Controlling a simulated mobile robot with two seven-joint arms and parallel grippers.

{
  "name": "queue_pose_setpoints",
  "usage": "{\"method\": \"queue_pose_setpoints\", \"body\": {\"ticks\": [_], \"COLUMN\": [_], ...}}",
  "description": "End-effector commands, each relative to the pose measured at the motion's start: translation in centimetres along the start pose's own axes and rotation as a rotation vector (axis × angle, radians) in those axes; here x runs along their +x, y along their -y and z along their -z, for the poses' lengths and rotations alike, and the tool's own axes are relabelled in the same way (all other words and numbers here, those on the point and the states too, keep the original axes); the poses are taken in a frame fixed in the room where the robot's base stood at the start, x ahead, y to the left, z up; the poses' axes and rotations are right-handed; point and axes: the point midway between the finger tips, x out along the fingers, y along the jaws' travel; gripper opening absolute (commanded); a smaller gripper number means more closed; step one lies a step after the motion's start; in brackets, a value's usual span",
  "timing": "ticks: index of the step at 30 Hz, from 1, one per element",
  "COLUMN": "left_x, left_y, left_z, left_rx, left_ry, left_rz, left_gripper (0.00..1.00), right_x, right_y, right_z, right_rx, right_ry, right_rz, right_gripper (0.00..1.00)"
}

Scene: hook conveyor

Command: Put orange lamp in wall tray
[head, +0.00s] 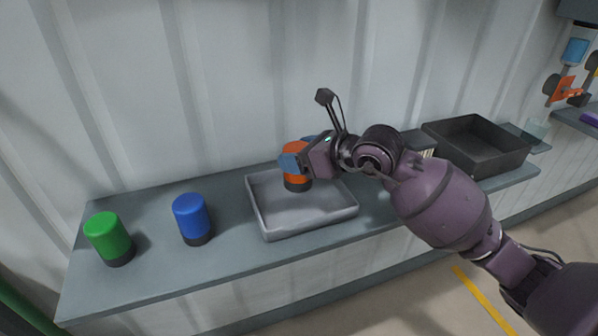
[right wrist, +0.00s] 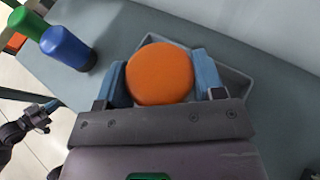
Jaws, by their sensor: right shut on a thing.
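The orange lamp (head: 296,172) has an orange cap and a dark base. My right gripper (head: 298,160) is shut on it, with a blue finger on each side. In the head view the lamp is upright over the back part of the grey wall tray (head: 301,221); I cannot tell whether its base touches the tray floor. The right wrist view shows the round orange top of the lamp (right wrist: 159,74) between the fingers, with a tray corner (right wrist: 237,83) behind.
A blue lamp (head: 191,217) and a green lamp (head: 108,237) stand on the shelf (head: 150,277) left of the tray. A dark, empty-looking box (head: 478,146) is at the right. A corrugated wall (head: 230,90) rises close behind the shelf.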

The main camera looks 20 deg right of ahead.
Motion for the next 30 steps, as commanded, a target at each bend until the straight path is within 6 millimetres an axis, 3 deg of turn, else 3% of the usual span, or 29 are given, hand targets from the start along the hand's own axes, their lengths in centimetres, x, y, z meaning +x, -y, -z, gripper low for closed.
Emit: {"method": "queue_pose_setpoints", "body": {"ticks": [11,24,25,29,30], "left_x": [0.1,0.1,0.1,0.1,0.1], "left_y": [0.0,0.0,0.0,0.0,0.0], "left_z": [-0.7,-0.4,-0.4,-0.4,-0.4], "left_rx": [0.003,0.003,0.003,0.003,0.003], "left_ry": [0.009,0.003,0.003,0.003,0.003], "left_rz": [-0.001,-0.001,-0.001,-0.001,-0.001], "left_gripper": [0.0,0.0,0.0,0.0,0.0], "right_x": [1.6,1.8,1.8,1.7,1.7], "right_y": [0.0,0.0,0.0,0.0,0.0], "right_z": [3.8,4.3,4.2,4.2,4.2], "right_rx": [0.003,0.0,0.0,0.0,0.0], "right_ry": [-0.002,0.0,0.0,0.0,0.0], "right_rz": [-0.001,0.0,0.0,0.0,0.0], "right_gripper": [0.36,0.36,0.67,0.87,0.88]}}
